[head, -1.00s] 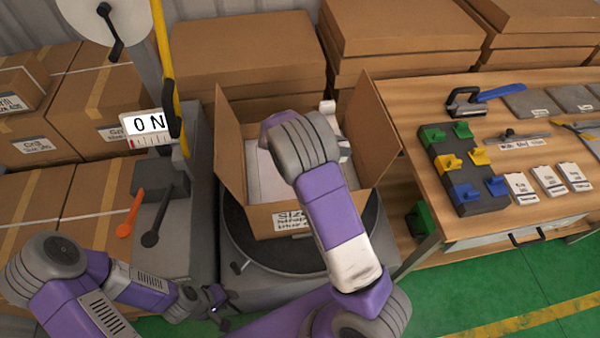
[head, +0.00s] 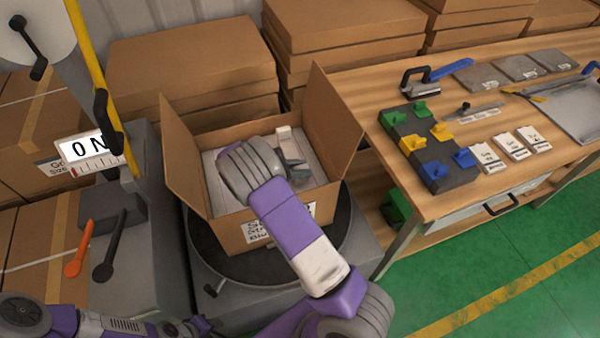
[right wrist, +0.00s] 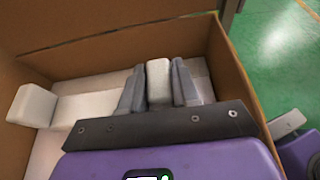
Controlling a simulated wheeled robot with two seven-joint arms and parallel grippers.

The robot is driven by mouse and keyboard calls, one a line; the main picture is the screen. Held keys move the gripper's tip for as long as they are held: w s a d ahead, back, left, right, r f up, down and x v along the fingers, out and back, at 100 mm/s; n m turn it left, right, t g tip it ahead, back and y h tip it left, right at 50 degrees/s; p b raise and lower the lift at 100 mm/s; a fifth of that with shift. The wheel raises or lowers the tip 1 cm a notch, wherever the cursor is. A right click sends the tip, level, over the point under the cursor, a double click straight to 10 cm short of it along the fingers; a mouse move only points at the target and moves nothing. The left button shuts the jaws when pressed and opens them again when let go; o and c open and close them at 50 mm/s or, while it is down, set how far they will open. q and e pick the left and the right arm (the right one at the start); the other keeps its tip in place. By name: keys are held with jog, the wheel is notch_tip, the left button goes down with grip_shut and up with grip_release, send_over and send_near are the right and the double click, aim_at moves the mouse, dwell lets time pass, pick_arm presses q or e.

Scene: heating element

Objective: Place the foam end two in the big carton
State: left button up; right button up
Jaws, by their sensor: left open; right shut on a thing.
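The big carton (head: 236,235) stands open on a dark round turntable, flaps up, with white material inside. My right gripper (head: 296,172) reaches down into it. In the right wrist view my right gripper (right wrist: 158,88) is shut on a white foam block, foam end two (right wrist: 158,80), inside the carton walls (right wrist: 120,45). Whether the block touches the carton's contents is unclear. Another white foam piece (right wrist: 32,105) sits at the carton's side, also visible in the head view (head: 284,133). My left gripper (head: 198,328) is open and empty at the bottom edge, away from the carton.
Stacked cartons (head: 190,70) stand behind. A machine with a yellow pole (head: 85,60) and levers is left. Green floor is free at right.

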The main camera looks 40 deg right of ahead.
jog(key=shift+f, duration=0.6)
jog(key=shift+f, duration=0.15)
jog(key=o, duration=1)
jog(key=shift+o, duration=0.2)
jog(key=shift+w+a+r, duration=0.1)
jog(key=shift+a+r, duration=0.15)
jog(key=shift+r, duration=0.05)
jog(key=p+v, duration=0.1)
jog(key=v, duration=0.6)
jog(key=shift+p, duration=0.35)
